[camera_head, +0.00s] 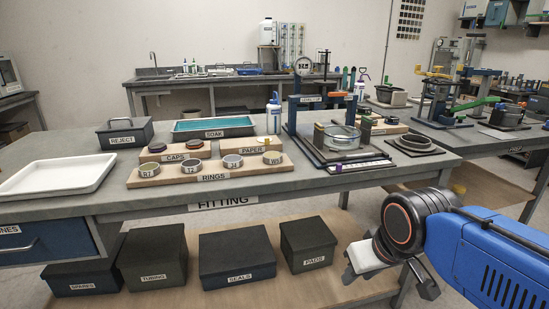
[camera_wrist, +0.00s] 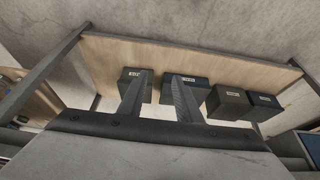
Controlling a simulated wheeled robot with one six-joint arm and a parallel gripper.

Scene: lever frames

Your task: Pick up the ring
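Several grey metal rings stand in a row on the front of a wooden board (camera_head: 209,174) marked RINGS on the fitting bench, in the head view. From left to right they are the ring R1 (camera_head: 149,170), the ring T2 (camera_head: 192,166), the ring J4 (camera_head: 233,161) and the ring W3 (camera_head: 273,158). My gripper (camera_wrist: 157,80) shows two separated fingers with nothing between them in the wrist view. My arm's end is low at the right in the head view, in front of the bench and well away from the rings. No ring shows in the wrist view.
Dark caps (camera_head: 193,143) sit behind the rings. A white tray (camera_head: 57,178) lies left, a reject box (camera_head: 125,133) and soak tray (camera_head: 214,128) behind. A fixture holding a glass dish (camera_head: 341,137) stands right. Lidded boxes (camera_head: 237,254) fill the lower shelf.

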